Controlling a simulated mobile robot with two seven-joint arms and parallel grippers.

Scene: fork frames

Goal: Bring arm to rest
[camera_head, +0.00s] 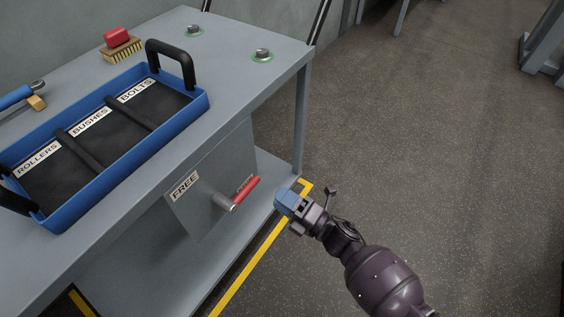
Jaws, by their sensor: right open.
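My right gripper (287,203) has blue fingertips and is open. It hangs at the end of my dark right arm, which comes in from the lower right. The gripper is beside the workbench front, a little right of a red-handled lever (244,192) on a grey panel marked FREE (203,205). A gap shows between the fingertips and the lever in the picture. I see nothing held in the gripper. My left arm and gripper are not in view.
A grey workbench (225,100) carries a blue tray (150,141) with compartments labelled ROLLERS, BUSHES and BOLTS. A red-topped brush (119,42) and a blue-handled tool (18,97) lie behind it. The floor (430,130) on the right is clear.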

